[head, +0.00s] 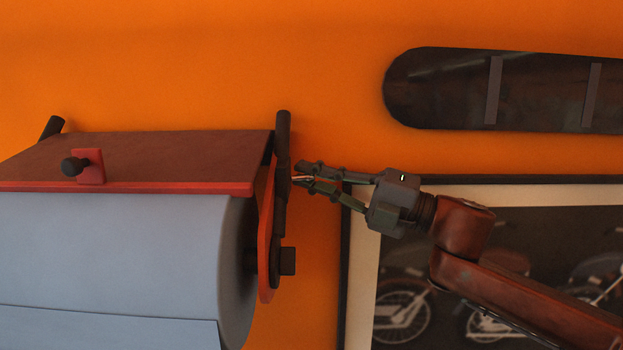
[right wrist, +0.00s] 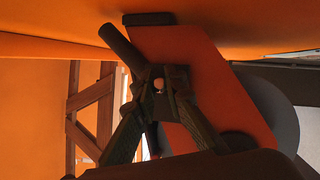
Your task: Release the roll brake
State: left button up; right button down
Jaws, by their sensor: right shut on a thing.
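The roll holder, with its red side plate (head: 265,235), is on the orange wall at the left of the head view. It carries a large grey-blue roll (head: 110,250). The dark brake lever (head: 282,135) stands upright along the holder's right end, above a dark knob (head: 288,261). My right gripper (head: 297,174) reaches it from the right and is shut on it about midway along. In the right wrist view the fingers (right wrist: 158,82) close around the lever (right wrist: 118,45), which slants up left across the red plate. The fingers hide its middle. My left gripper is in neither view.
The holder's brown-red cover (head: 140,155) has a small dark knob (head: 74,167) on its front. A framed motorcycle picture (head: 344,270) hangs behind my right arm, below a dark board (head: 450,90). Bare orange wall lies above the gripper.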

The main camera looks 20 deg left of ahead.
dwell(0.4)
jog(key=c, duration=1.9)
grip_release()
jog(key=shift+c, duration=0.2)
jog(key=v, duration=1.2)
